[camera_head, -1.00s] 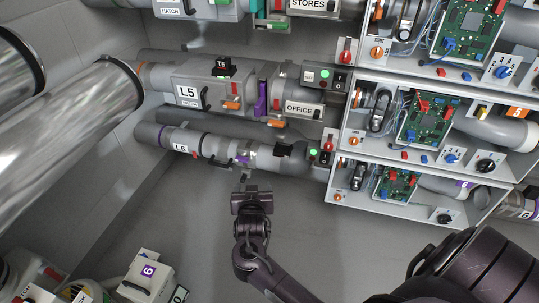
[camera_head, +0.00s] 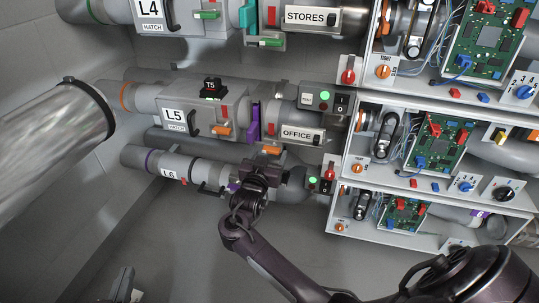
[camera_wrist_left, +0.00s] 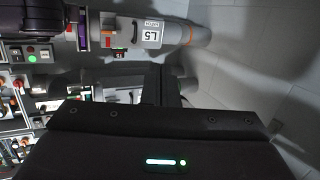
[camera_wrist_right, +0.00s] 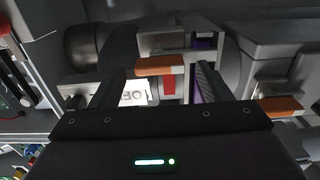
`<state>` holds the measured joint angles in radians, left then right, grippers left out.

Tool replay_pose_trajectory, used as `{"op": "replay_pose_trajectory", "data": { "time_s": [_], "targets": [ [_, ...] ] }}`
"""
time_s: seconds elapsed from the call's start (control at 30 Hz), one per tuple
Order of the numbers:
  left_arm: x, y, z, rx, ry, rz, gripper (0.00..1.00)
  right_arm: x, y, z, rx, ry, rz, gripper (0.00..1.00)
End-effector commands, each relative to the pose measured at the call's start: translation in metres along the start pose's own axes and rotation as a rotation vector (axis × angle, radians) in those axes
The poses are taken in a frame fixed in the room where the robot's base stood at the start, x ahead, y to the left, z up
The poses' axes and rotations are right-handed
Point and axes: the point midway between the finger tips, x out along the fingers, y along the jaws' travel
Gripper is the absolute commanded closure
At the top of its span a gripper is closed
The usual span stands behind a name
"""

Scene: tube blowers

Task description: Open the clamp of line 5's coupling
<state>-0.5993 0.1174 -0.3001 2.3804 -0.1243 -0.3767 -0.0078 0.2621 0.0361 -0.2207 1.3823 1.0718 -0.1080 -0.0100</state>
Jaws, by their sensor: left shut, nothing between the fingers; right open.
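Line 5's grey pipe housing carries the L5 label (camera_head: 175,115). Its coupling has a purple band (camera_head: 254,122) and an orange clamp handle (camera_head: 268,150) on a grey bracket, left of the OFFICE label (camera_head: 298,134). My right gripper (camera_head: 264,166) is just below that handle. In the right wrist view my right gripper (camera_wrist_right: 160,85) is open, with the orange handle (camera_wrist_right: 162,66) between its fingers in the picture. I cannot tell whether they touch. My left gripper (camera_wrist_left: 166,85) is shut and empty in the left wrist view, apart from the L5 housing (camera_wrist_left: 130,32).
Line 6's pipe (camera_head: 150,160) runs below, partly hidden by my right gripper. Shelves with circuit boards (camera_head: 440,140) stand at right. A second orange handle (camera_head: 222,130) is on the L5 housing. A metal duct (camera_head: 45,125) lies at left. The floor below is open.

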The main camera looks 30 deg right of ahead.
Motion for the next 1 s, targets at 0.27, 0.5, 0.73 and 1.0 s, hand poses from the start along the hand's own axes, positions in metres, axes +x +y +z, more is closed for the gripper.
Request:
{"op": "replay_pose_trajectory", "data": {
  "time_s": [0.27,0.5,0.73,1.0],
  "targets": [
    [0.001,-0.001,-0.021,0.004,0.097,-0.002,1.0,0.011,0.0,0.0,0.001,-0.001,0.0,0.29],
    [0.001,-0.001,-0.023,0.005,0.101,-0.002,1.0,0.011,0.0,0.0,0.001,-0.001,0.0,0.29],
    [0.001,-0.001,-0.022,0.005,0.101,-0.002,1.0,0.011,0.0,0.0,0.001,-0.001,0.0,0.57],
    [0.001,-0.001,-0.022,0.004,0.1,-0.001,1.0,0.011,0.0,0.0,0.001,-0.001,0.0,0.92]
  ]
}}
